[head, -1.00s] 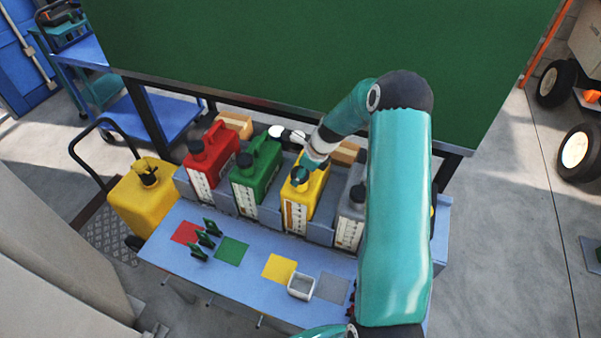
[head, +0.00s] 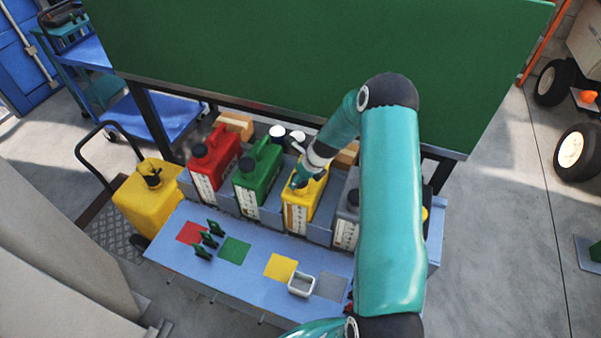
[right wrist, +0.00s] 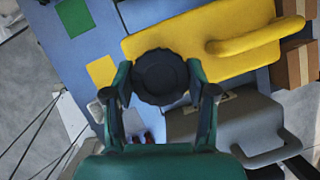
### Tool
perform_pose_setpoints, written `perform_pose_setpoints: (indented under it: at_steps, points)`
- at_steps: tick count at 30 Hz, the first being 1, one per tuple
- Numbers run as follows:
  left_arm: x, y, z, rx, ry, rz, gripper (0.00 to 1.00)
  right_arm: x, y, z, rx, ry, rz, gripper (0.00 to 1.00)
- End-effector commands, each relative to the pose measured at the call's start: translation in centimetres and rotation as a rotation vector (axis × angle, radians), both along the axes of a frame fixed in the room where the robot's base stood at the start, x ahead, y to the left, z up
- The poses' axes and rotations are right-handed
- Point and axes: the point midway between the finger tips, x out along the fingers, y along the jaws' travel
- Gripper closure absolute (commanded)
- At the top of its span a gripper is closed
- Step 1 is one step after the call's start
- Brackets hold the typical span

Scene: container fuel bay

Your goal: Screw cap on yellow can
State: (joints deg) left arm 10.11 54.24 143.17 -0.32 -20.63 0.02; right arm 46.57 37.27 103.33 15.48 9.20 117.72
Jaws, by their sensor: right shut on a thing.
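The yellow can (head: 303,208) stands upright on the blue bench between the green can and the grey can. In the right wrist view the yellow can (right wrist: 220,40) shows with its handle to the right. My right gripper (head: 298,183) is at the top of the yellow can on its near side. In the right wrist view my right gripper (right wrist: 160,78) is shut on a round black cap (right wrist: 160,77), one finger on each side. The cap overlaps the edge of the can's top; the neck below it is hidden. My left gripper is not in view.
A red can (head: 214,165), green can (head: 257,175) and grey can (head: 346,225) stand in the row. A small white tray (head: 302,285) sits by the yellow square (head: 281,267). Green clips (head: 208,240) stand on the bench left.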

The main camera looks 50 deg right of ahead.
Motion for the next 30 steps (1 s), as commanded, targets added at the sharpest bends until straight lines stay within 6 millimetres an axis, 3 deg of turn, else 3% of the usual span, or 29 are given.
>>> perform_pose_setpoints:
  at_steps: [1, 17, 18, 23, 30]
  points:
    - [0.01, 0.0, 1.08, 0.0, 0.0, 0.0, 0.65, 0.02, 0.02, 0.55, -0.001, -0.001, -0.025, 0.67]
    - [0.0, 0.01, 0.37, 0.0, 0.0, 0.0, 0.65, 0.08, -0.24, 0.12, -0.005, -0.005, -0.124, 0.67]
    - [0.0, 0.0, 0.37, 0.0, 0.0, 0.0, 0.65, 0.08, -0.25, 0.14, -0.006, -0.005, -0.125, 0.4]
    - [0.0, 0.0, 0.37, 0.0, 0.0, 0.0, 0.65, 0.06, -0.21, 0.11, -0.005, -0.004, -0.123, 0.14]
    - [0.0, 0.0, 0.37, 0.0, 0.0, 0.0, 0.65, 0.03, -0.11, 0.05, -0.003, -0.002, -0.122, 0.14]
